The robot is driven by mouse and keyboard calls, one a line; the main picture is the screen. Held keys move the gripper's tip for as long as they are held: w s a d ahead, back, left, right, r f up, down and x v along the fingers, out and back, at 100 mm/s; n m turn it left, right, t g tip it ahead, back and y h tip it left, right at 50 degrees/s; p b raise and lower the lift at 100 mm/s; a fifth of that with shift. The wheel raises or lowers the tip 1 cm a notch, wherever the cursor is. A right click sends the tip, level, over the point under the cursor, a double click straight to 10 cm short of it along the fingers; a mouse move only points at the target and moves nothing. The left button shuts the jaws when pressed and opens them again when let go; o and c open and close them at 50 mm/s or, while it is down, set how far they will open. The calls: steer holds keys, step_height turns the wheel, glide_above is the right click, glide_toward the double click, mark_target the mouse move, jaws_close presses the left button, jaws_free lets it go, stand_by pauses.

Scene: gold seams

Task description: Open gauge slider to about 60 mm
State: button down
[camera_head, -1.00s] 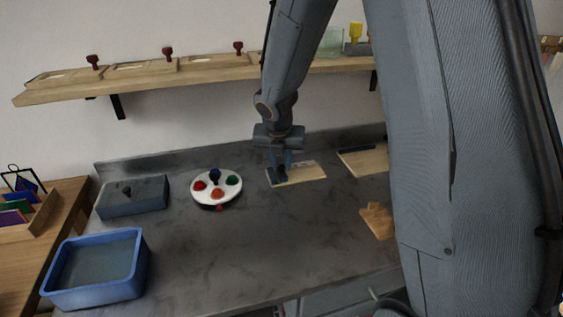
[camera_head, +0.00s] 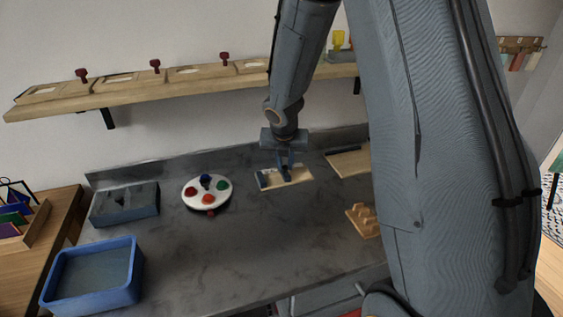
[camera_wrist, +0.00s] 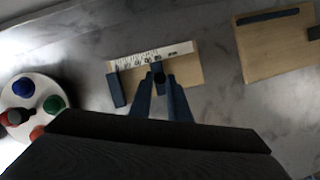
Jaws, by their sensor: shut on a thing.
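The gauge is a light wooden board (camera_wrist: 188,72) with a white printed scale (camera_wrist: 135,58) along its far edge; it also lies on the grey counter in the head view (camera_head: 300,176). A dark blue block (camera_wrist: 117,90) sits at the board's left end. My gripper (camera_wrist: 159,84) is shut on the slider's dark knob (camera_wrist: 158,70), near the middle of the board and apart from the left block. In the head view my gripper (camera_head: 286,166) reaches down onto the board. The slider's lower part is mostly hidden by the fingers, and the scale numbers are too blurred to read.
A white round plate with coloured knobs (camera_head: 206,202) stands left of the gauge. A second wooden board with a dark bar (camera_head: 350,163) lies to the right, and a small wooden block piece (camera_head: 362,220) nearer. A blue tray (camera_head: 140,272) and grey box (camera_head: 124,204) are farther left.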

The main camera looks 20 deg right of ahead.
steer(key=c, duration=1.7)
jaws_free()
steer(key=shift+o, duration=0.2)
steer(key=shift+s+r, duration=0.1)
steer(key=shift+r, duration=0.2)
steer(key=s+a+r+b, duration=0.1)
steer(key=s+a+r, duration=0.1)
steer(key=s, duration=0.4)
steer(key=s+a+r+b, duration=0.1)
steer(key=s+a+r, duration=0.1)
steer(key=s, duration=0.4)
steer(key=shift+s+a, duration=0.35)
steer(key=shift+a, duration=0.35)
